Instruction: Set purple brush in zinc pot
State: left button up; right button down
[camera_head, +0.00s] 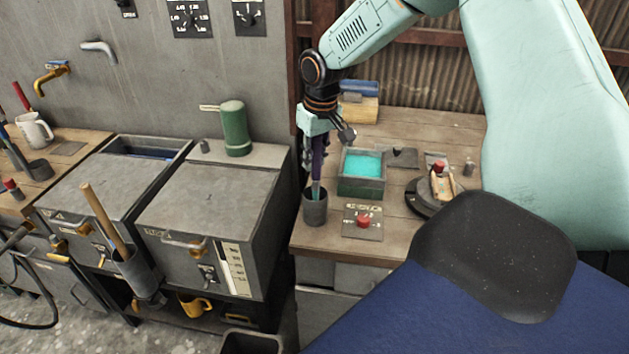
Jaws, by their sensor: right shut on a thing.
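My right gripper (322,138) reaches down from the top of the view, shut on the purple brush (317,165). The brush is held nearly upright, partly covered by the fingers. Its blue-teal lower end shows at the mouth of the zinc pot (315,211), a small dark grey cylinder near the left edge of the wooden bench. I cannot tell whether the brush touches the pot's bottom. My left gripper is not in view.
Right of the pot stand a square tray with teal liquid (361,187) and a red button on a plate (363,222). A round dark stand (434,197) is farther right. A green bottle (234,128) stands on the grey cabinet at left.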

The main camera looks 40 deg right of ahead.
aim_at(313, 177)
jog(key=shift+f, duration=0.85)
jog(key=shift+s+a+f+p, duration=0.1)
jog(key=shift+f+p, duration=0.05)
jog(key=shift+f, duration=0.4)
jog(key=shift+s+a+f+p, duration=0.1)
jog(key=shift+f+p, duration=0.05)
jog(key=shift+f, duration=0.7)
jog(key=shift+w+f+p, duration=0.1)
jog(key=shift+f+p, duration=0.2)
jog(key=shift+w+d+f, duration=0.15)
jog(key=shift+d+f, duration=0.05)
jog(key=shift+f, duration=0.1)
jog(key=shift+a+f, duration=0.2)
jog(key=c, duration=1.2)
grip_release()
jog(key=shift+d+f, duration=0.15)
jog(key=shift+f, duration=0.05)
jog(key=shift+r, duration=0.1)
